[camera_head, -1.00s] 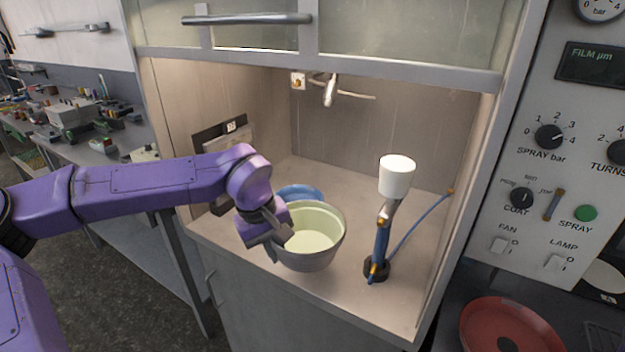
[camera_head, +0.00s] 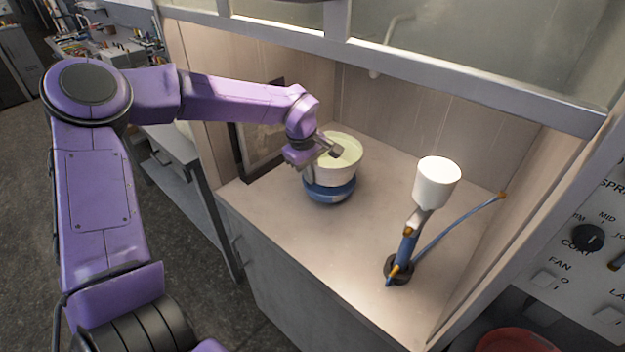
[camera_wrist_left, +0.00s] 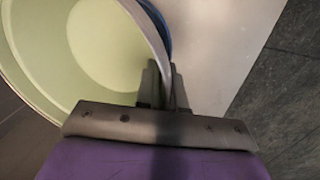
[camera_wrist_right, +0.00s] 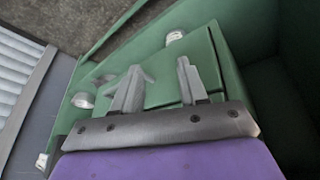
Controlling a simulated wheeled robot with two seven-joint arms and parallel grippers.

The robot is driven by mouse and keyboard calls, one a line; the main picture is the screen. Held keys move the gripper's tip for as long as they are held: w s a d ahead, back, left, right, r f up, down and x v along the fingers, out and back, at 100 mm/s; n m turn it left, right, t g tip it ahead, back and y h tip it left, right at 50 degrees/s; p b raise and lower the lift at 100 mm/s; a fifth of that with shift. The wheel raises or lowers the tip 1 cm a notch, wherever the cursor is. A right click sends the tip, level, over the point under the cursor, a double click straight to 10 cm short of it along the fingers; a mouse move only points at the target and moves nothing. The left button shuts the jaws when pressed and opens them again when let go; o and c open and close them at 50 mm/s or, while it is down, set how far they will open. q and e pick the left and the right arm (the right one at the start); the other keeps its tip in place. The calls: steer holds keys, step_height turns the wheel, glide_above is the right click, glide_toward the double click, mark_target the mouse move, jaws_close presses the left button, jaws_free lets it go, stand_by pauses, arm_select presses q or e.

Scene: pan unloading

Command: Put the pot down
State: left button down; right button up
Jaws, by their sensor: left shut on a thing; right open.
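The pot (camera_head: 343,165) is a pale bowl-shaped vessel with a light green inside. It is in the lit booth in the head view, above a blue round base (camera_head: 330,191); I cannot tell whether it rests on it. My left gripper (camera_head: 333,148) is shut on the pot's rim at its near left side. In the left wrist view the fingers (camera_wrist_left: 165,85) pinch the rim, and the pot's green inside (camera_wrist_left: 105,45) fills the upper left. My right gripper (camera_wrist_right: 155,88) is open and empty in the right wrist view, over a green surface.
A spray gun (camera_head: 408,243) with a white cup (camera_head: 437,183) and blue hose stands to the right on the booth's counter (camera_head: 290,235). The booth's frame (camera_head: 450,75) crosses above. The counter's middle is clear. A red dish (camera_head: 520,341) lies at the lower right.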

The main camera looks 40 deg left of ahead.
arm_select(q)
steer(key=f, duration=0.2)
steer(key=a+f, duration=0.1)
steer(key=f, duration=0.1)
steer(key=shift+p, duration=0.3)
steer(key=shift+s+d+f, duration=0.1)
steer(key=shift+s+d, duration=0.05)
steer(key=shift+d, duration=0.1)
steer(key=c, duration=1.2)
jaws_free()
steer(key=shift+f, duration=0.25)
steer(key=shift+c, duration=0.2)
arm_select(e)
steer(key=shift+s+d+r, duration=0.15)
steer(key=shift+s+r, duration=0.25)
arm_select(q)
steer(key=shift+r, duration=0.3)
step_height(320, 180, up, 5)
steer(key=a+b, duration=0.1)
steer(key=w+v, duration=0.1)
steer(key=v, duration=0.5)
glide_above(309, 190)
steer(key=s, duration=0.2)
steer(key=shift+w+a+r, duration=0.15)
steer(key=shift+w+a, duration=0.1)
steer(key=shift+a, duration=0.15)
arm_select(e)
steer(key=shift+w+a+f, duration=0.2)
steer(key=shift+f, duration=0.35)
